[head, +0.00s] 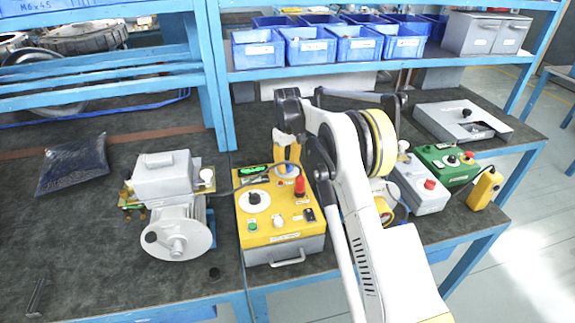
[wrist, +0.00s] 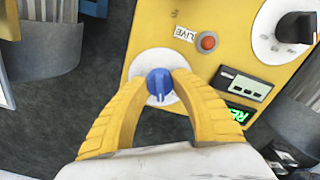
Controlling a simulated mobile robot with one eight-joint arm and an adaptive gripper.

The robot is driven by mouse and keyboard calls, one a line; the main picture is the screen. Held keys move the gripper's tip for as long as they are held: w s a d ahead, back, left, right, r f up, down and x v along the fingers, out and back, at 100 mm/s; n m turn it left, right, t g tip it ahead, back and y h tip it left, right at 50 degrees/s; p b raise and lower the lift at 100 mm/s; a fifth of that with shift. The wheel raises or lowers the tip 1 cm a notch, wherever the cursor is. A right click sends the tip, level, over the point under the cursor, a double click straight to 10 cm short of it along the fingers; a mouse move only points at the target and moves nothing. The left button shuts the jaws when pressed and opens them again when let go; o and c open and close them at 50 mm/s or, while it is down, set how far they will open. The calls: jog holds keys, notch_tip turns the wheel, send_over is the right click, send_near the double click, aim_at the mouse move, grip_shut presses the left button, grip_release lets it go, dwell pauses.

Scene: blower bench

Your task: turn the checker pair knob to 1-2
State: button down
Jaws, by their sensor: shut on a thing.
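The checker is a yellow box (head: 285,226) on the bench in the head view, and its yellow top (wrist: 150,25) fills the upper middle of the wrist view. My gripper (wrist: 161,80) has its yellow fingers on either side of a blue knob (wrist: 158,84) and is shut on it. The knob sits on a white round dial (wrist: 150,60). Its ridge points toward the bottom of the wrist view. The dial's position marks are hidden or too small to read. In the head view my arm and gripper (head: 287,150) reach down at the box's back right.
The checker top carries a larger black knob (wrist: 294,28), a red lamp (wrist: 208,42) labelled LIVE and a green display (wrist: 239,115), partly cut off. A blower motor (head: 176,235) stands left. A grey box (head: 418,187) and green box (head: 447,165) stand right. Blue bins (head: 305,45) line the shelf.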

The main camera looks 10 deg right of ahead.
aim_at(287, 163)
dwell(0.5)
jog(key=c, duration=1)
grip_release()
notch_tip(287, 163, up, 12)
